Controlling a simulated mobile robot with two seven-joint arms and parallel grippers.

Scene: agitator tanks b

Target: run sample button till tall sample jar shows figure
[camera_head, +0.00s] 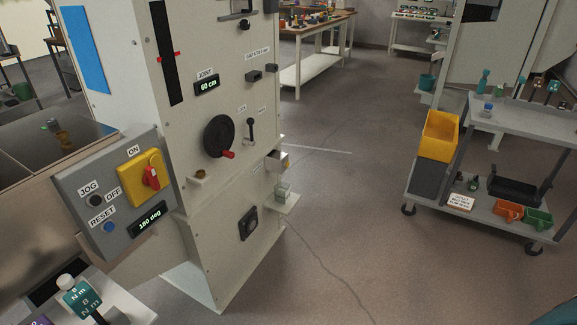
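A clear jar (284,190) stands on a small shelf on the right side of the pale cabinet, below a metal box-like spout (278,161). It is too small to read a level or figure on it. A black square fitting with a round centre (248,223) sits low on the cabinet front. I cannot tell which control is the sample button. Neither of my grippers is in view.
The cabinet (215,100) carries a black wheel with red handle (219,137) and a 60 cm display (208,85). A grey panel (100,200) holds a red-yellow switch (150,178) and 180 deg display. A cart (500,125) stands right; the floor between is clear.

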